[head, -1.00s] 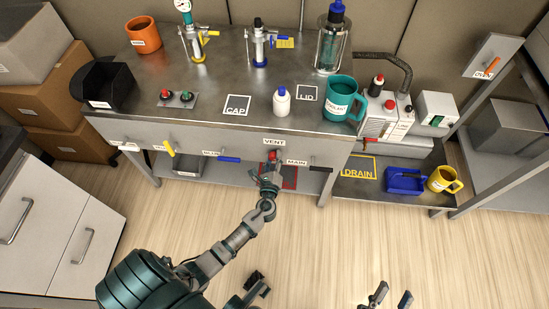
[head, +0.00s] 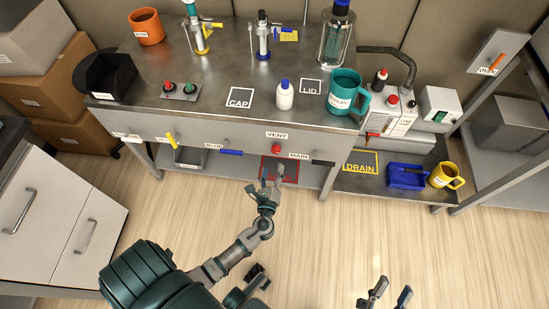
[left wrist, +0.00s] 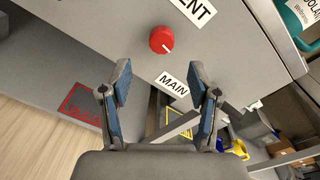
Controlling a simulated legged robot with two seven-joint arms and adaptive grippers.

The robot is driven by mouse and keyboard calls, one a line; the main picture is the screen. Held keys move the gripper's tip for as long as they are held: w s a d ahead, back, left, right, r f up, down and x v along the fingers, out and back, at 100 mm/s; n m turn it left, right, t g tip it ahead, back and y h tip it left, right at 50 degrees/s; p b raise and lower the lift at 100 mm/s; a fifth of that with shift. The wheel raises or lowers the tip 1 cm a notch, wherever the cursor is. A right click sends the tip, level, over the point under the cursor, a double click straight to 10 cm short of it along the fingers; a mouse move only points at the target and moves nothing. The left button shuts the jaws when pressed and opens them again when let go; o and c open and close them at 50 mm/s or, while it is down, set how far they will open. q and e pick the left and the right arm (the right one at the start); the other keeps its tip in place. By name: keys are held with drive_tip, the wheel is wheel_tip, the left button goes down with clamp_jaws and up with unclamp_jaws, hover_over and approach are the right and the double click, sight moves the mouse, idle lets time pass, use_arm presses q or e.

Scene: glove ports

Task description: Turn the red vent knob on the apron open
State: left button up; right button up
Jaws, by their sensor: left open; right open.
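The red vent knob (head: 276,150) is on the front apron of the bench, just below the VENT label (head: 277,135). In the left wrist view the knob (left wrist: 162,39) is round, with a white pointer mark toward the lower right. My left gripper (head: 272,178) is open and empty, below and in front of the knob, apart from it. In the left wrist view its two blue-padded fingers (left wrist: 160,76) are spread, with the knob beyond them. My right gripper (head: 385,294) is open and empty over the floor at the bottom of the head view.
A MAIN label (head: 299,156) is right of the knob. A blue handle (head: 231,152) and a yellow handle (head: 173,140) stick out of the apron to the left. A red-outlined square (head: 289,171) lies on the lower shelf behind my left gripper. The floor in front is clear.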

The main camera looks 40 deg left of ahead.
use_arm(q)
drive_tip(key=shift+v, duration=1.7)
